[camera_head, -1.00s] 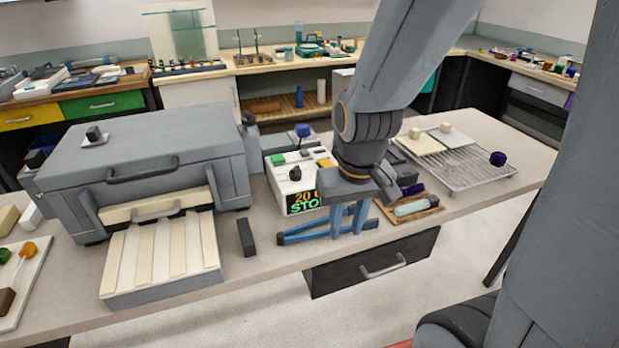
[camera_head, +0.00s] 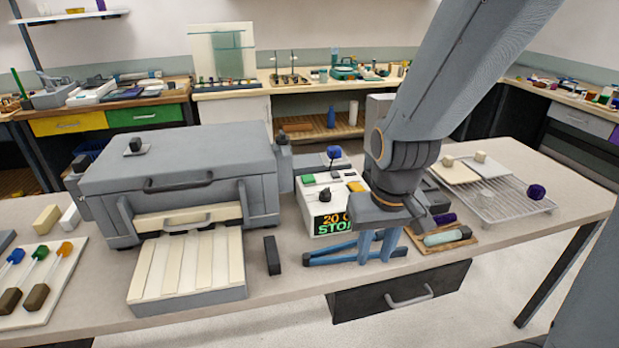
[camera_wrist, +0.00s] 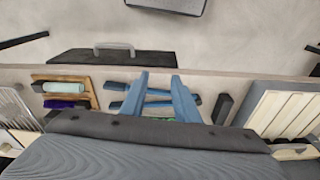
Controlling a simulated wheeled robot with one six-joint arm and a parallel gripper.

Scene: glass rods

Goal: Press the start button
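A white control box (camera_head: 312,222) stands on the bench, with a dark display reading "20" and "STO", partly covered by my arm. No label marks which button is start. My gripper (camera_head: 376,255) points down in front of and right of the box, its blue fingers apart and empty. In the wrist view my gripper (camera_wrist: 160,80) is over the bench front; only a sliver of green shows behind it.
Blue tong-like bars (camera_head: 328,259) lie on the bench below my gripper. A black block (camera_head: 272,255) and a grey lidded machine (camera_head: 185,175) are to the left. A wooden tray (camera_head: 470,241) and wire rack (camera_head: 510,208) are to the right.

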